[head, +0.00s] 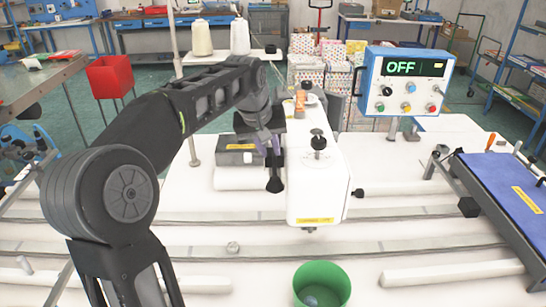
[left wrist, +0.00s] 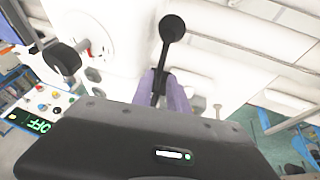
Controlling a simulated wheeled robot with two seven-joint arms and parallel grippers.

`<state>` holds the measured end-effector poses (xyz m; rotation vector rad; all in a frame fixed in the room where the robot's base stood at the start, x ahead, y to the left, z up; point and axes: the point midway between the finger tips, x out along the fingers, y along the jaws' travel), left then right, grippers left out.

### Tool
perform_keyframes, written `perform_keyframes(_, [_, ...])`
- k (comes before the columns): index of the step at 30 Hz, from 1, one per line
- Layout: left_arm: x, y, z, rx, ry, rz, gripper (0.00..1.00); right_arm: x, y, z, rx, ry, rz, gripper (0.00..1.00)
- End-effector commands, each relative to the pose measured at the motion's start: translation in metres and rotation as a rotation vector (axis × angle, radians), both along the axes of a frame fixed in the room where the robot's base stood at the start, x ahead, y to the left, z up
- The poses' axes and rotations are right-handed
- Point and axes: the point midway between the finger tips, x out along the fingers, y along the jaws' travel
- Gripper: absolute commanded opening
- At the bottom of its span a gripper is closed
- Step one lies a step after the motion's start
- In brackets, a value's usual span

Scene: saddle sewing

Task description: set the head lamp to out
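The white sewing machine head (head: 318,185) stands mid-picture in the head view. A black lever with a round knob (head: 274,184) hangs at its left side; its ball end also shows in the left wrist view (left wrist: 172,28). My left gripper (head: 268,146) is at this lever. In the left wrist view, its purple fingers (left wrist: 162,84) lie close on both sides of the black stem and look shut on it. The control box (head: 404,82) reads OFF in green. I cannot make out a lit lamp. My right gripper is not in view.
A dark grey box (head: 240,150) stands just left of the lever. A black knob (head: 318,142) stands on the machine top, near an orange item (head: 300,100). A green bin (head: 321,286) is at the front. A blue padded board (head: 510,190) is at the right.

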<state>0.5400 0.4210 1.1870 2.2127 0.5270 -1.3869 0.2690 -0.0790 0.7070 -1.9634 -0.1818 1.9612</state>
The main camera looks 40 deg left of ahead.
Motion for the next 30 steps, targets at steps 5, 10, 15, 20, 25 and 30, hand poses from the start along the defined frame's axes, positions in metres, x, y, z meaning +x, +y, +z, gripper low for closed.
perform_keyframes(5, [0.011,0.002,-0.026,-0.001,0.004,0.001,0.2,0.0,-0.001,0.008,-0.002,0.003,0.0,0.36])
perform_keyframes(10, [0.019,0.003,-0.042,0.0,0.002,0.0,0.2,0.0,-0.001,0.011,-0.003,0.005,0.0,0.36])
perform_keyframes(15, [0.021,0.004,-0.047,0.0,0.0,0.001,0.2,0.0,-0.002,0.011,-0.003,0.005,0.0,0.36])
perform_keyframes(20, [0.021,0.004,-0.047,0.0,0.0,0.0,0.2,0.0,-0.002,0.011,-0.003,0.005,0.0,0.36])
perform_keyframes(25, [0.021,0.004,-0.046,0.0,0.0,0.0,0.06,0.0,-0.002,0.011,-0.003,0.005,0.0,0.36])
perform_keyframes(30, [0.021,0.004,-0.046,0.0,0.0,0.0,0.0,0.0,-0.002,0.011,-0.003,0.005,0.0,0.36])
